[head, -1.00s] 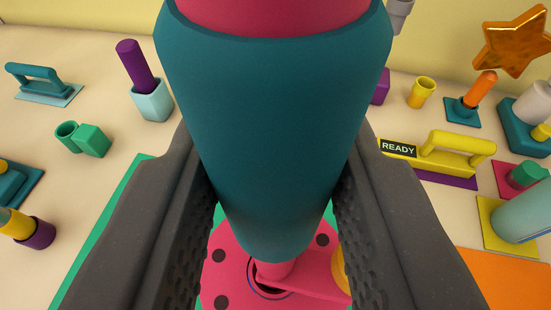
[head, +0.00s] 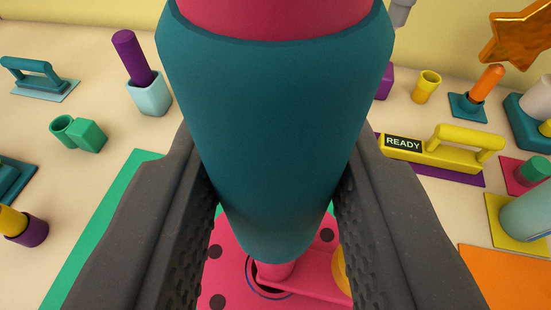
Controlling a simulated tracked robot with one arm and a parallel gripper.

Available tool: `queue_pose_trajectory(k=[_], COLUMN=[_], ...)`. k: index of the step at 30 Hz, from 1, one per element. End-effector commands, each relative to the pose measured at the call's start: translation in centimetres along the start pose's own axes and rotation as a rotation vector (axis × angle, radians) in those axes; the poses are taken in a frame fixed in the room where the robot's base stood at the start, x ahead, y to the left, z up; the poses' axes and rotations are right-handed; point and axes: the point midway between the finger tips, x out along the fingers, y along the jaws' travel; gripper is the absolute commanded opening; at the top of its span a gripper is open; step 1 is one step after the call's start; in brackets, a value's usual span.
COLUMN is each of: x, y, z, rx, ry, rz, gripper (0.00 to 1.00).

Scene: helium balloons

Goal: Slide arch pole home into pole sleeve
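My gripper (head: 275,215) is shut on the arch pole's teal grip (head: 275,130), which fills the middle of the head view. The pole's crimson upper part (head: 275,14) shows above the grip. Its narrow pink lower end (head: 274,271) points down at a dark round opening with a blue ring, the pole sleeve (head: 266,289), in a pink base plate (head: 225,282) with dark spots. The tip overlaps the opening in this view. I cannot tell whether it is inside or just above, as the grip and fingers hide much of it.
A yellow block labelled READY (head: 430,155) stands right. A purple stick in a pale cup (head: 148,92), green cups (head: 80,133) and a teal handle (head: 35,75) are left. An orange star (head: 518,40) is back right. An orange mat (head: 505,278) lies front right.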

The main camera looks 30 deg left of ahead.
Motion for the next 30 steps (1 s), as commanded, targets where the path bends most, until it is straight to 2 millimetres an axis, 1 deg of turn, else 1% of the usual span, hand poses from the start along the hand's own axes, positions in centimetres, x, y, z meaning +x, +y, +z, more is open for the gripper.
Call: queue_pose_trajectory(k=[12, 22, 23, 24, 25, 30], x=[0.3, 0.3, 0.3, 0.3, 0.3, 0.3], y=[0.0, 0.0, 0.0, 0.0, 0.0, 0.0], z=[0.9, 1.1, 1.1, 1.1, 1.1, 1.1], rx=[0.000, 0.000, 0.000, 0.000, 0.000, 0.000], ry=[0.001, -0.003, -0.003, -0.003, -0.003, -0.002], rz=[0.000, 0.000, 0.000, 0.000, 0.000, 0.000], gripper=[0.01, 0.01, 0.34, 0.45, 0.54, 0.54])
